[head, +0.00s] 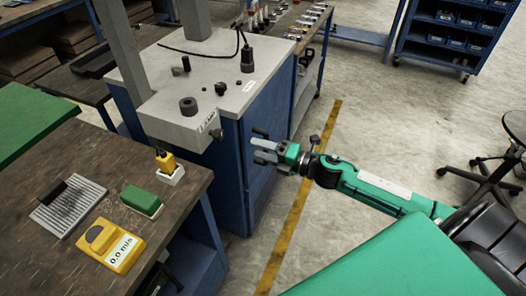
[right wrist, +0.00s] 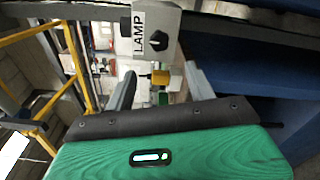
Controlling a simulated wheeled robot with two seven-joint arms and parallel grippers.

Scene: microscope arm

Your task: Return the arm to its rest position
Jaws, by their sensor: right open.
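A grey machine (head: 235,85) with upright columns stands on a blue cabinet. Its front box (head: 175,125) carries a LAMP label and a dark knob (head: 217,134). The label and knob (right wrist: 158,41) also show at the top of the right wrist view. My right gripper (head: 258,146) is open and empty, to the right of the knob and apart from it. Its two fingers (right wrist: 160,88) show spread in the right wrist view. My left gripper is not in view.
A wooden bench (head: 110,180) at the left holds a yellow meter (head: 110,246), a green block (head: 142,201), a grey ribbed plate (head: 68,205) and a yellow item in a white holder (head: 168,166). The blue cabinet (head: 258,140) stands close to the gripper.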

